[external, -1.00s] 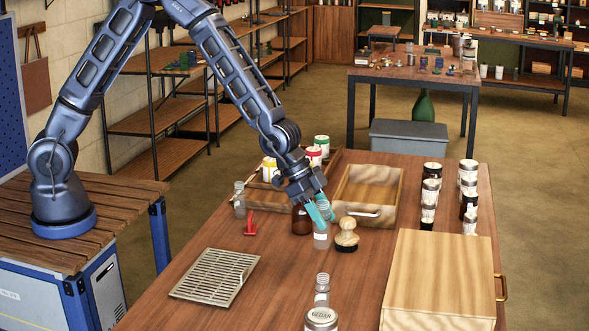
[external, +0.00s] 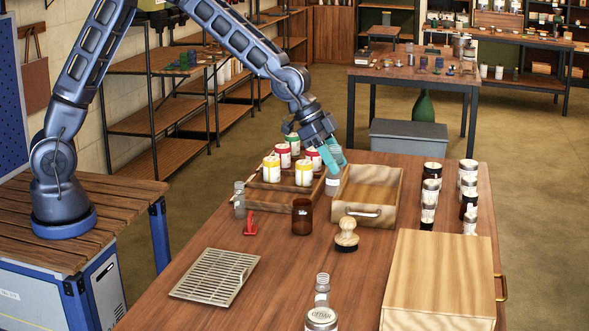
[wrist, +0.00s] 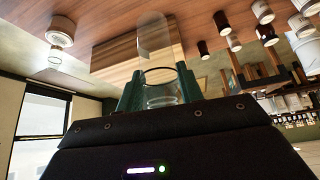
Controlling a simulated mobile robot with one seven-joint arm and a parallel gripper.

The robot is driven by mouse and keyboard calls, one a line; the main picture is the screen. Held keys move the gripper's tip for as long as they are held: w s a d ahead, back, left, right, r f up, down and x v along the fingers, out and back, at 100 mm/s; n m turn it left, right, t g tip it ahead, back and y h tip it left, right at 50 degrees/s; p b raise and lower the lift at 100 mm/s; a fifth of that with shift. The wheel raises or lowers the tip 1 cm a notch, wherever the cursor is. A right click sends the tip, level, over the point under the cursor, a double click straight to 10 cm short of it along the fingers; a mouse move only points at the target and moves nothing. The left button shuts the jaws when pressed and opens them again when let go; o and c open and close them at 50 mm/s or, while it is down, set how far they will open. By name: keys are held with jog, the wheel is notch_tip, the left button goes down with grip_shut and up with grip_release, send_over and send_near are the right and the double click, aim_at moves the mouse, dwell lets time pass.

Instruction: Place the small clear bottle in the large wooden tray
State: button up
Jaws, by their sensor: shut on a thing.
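My gripper (external: 331,160) has teal fingers and is shut on a small clear bottle (external: 332,184). The bottle hangs roughly upright below the fingers. In the external view it overlaps the gap between the light wooden tray (external: 360,212) and the darker jar tray (external: 268,203); its exact height is hard to tell. The light tray is open and looks empty, with a handle on its front. In the wrist view the clear bottle (wrist: 160,100) sits between the green fingers (wrist: 158,82), with a light wooden tray (wrist: 115,55) beyond.
The jar tray holds several white jars with coloured lids (external: 271,168). A brown jar (external: 302,217), a wooden stamp (external: 346,236) and a red piece (external: 250,224) stand in front. Another clear bottle (external: 239,200) is at left. A large wooden box (external: 440,275) fills the front right.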

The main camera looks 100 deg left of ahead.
jog(key=w+a+n+y, duration=0.1)
jog(key=w+a+n, duration=0.1)
jog(key=a, duration=1.7)
jog(key=w+a+n+y, duration=0.2)
jog(key=a, duration=1.7)
notch_tip(320, 180, down, 19)
jog(key=shift+w+a+f, duration=0.1)
jog(key=shift+f, duration=0.05)
jog(key=o, duration=1)
jog(key=shift+f, duration=0.1)
jog(key=v, duration=1.2)
jog(key=shift+a+r, duration=0.2)
jog(key=shift+w, duration=0.1)
